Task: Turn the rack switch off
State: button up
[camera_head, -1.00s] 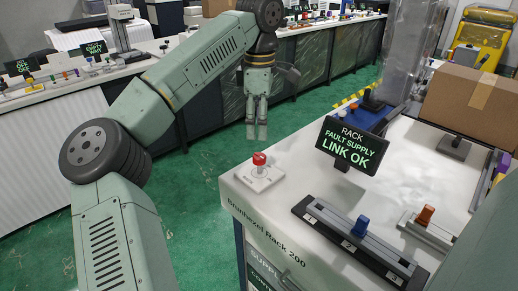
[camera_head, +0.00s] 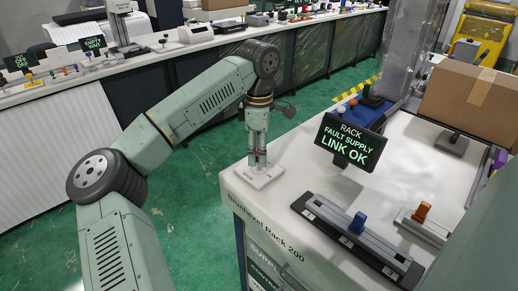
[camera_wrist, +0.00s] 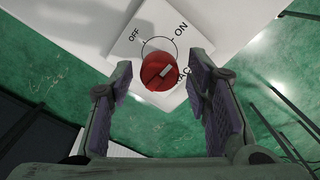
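The rack switch is a round red knob (camera_wrist: 158,72) with a pale mark, on a white plate (camera_wrist: 128,48) lettered OFF at left and ON at right in the wrist view. The pale mark slants up to the right, on the ON side. In the head view the plate (camera_head: 268,180) lies at the rack top's left corner, and my gripper (camera_head: 258,158) points down over it, mostly hiding the knob. In the wrist view my gripper (camera_wrist: 160,78) is open, its two fingers on either side of the knob, with visible gaps.
A display (camera_head: 350,143) reading "RACK FAULT SUPPLY LINK OK" stands right of the switch. A dark slider rail with a blue handle (camera_head: 358,222) lies in front, an orange-handled one (camera_head: 422,212) to its right. A cardboard box (camera_head: 475,95) stands behind. Green floor is clear at left.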

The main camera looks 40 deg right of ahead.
jog(key=c, duration=1)
jog(key=shift+o, duration=0.2)
jog(key=shift+n, duration=0.3)
jog(key=n+b, duration=0.1)
jog(key=n, duration=0.3)
jog(key=n+b, duration=0.1)
jog(key=n, duration=0.3)
jog(key=shift+n, duration=0.4)
jog(key=n, duration=0.4)
jog(key=shift+n+b, duration=0.3)
jog(key=shift+b, duration=0.1)
jog(key=shift+n+b, duration=0.35)
jog(key=shift+n, duration=1.55)
